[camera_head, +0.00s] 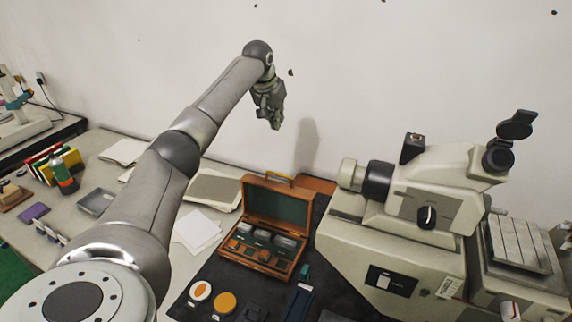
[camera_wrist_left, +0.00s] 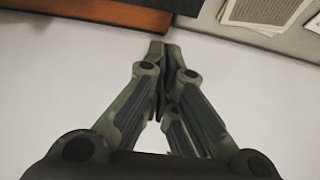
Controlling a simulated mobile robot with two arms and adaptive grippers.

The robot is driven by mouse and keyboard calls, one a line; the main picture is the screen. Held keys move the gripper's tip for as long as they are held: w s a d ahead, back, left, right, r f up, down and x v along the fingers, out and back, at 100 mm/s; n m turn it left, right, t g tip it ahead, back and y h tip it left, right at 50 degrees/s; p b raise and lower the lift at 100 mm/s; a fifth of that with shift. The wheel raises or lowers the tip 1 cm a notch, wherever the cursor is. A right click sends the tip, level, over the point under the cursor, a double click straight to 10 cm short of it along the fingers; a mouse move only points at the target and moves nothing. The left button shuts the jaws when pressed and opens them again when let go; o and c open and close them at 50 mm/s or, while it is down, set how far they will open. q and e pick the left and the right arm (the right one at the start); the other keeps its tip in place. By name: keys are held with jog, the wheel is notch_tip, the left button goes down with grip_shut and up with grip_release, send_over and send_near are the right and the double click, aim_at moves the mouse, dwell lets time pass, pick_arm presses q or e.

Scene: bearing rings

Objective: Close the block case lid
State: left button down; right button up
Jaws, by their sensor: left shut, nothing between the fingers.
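The block case (camera_head: 258,250) is a brown wooden box on the dark mat, in the middle of the head view. Its lid (camera_head: 277,208) stands open and upright at the back, with a green inner face and an orange-tan handle on top. Grey blocks and brown pieces sit inside the case. My left gripper (camera_head: 274,122) hangs in the air above and behind the case, near the white wall. It also shows in the left wrist view (camera_wrist_left: 166,50), with its fingers together and nothing between them. My right gripper is not in view.
A large microscope-like instrument (camera_head: 425,215) stands just right of the case. Papers (camera_head: 213,189) lie left of the lid. A grey tray (camera_head: 95,202) and a bottle (camera_head: 64,176) stand farther left. Discs (camera_head: 225,302) lie in front of the case.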

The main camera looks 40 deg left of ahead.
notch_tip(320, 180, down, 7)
jog(key=b, duration=0.6)
pick_arm(q)
notch_tip(320, 180, down, 16)
jog(key=p, duration=0.6)
jog(key=shift+w+p, duration=0.25)
jog(key=shift+p, duration=0.1)
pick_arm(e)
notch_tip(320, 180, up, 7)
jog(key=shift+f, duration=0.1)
